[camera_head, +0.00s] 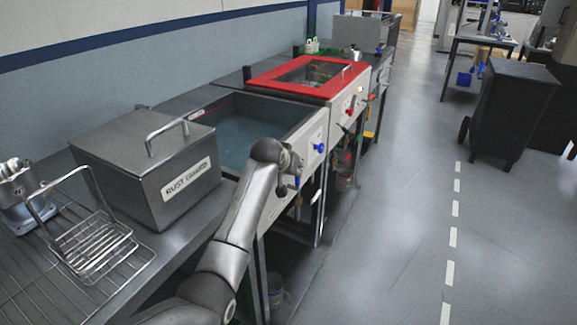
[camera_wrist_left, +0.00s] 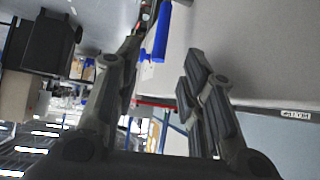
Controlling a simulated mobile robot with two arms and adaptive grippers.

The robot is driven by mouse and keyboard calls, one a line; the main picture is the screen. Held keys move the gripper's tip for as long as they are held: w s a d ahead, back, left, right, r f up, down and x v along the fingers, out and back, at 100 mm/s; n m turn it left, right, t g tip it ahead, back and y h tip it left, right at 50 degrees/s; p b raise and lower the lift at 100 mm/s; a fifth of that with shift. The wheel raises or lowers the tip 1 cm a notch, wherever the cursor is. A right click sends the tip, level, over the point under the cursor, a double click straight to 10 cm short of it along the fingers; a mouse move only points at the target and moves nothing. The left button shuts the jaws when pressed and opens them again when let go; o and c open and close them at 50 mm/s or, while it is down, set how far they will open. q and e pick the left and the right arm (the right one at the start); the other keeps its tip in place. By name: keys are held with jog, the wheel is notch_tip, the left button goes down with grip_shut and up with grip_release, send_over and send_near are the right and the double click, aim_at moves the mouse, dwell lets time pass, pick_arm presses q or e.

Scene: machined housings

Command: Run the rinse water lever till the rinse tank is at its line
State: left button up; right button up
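The rinse tank (camera_head: 305,130) is the open steel basin with bluish water lying below its rim. Its fill line cannot be made out. A blue lever (camera_head: 320,148) sits on the tank's pale front panel. My left arm reaches across to this front, and its gripper (camera_head: 295,167) is near the panel, largely hidden by the wrist. In the left wrist view the gripper (camera_wrist_left: 158,68) is open, its two fingers apart with nothing between them. A blue handle (camera_wrist_left: 162,32) shows just beyond the fingertips, in line with the gap. My right gripper is not in view.
A lidded steel box with a rust label (camera_head: 150,165) stands left of the tank, beside a wire basket (camera_head: 92,245) on a rack. A red-framed lidded tank (camera_head: 330,92) stands beyond. A dark cart (camera_head: 510,105) stands at right; the floor aisle is clear.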

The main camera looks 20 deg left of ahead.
pick_arm(q)
jog(key=shift+v, duration=1.45)
dwell(6.5)
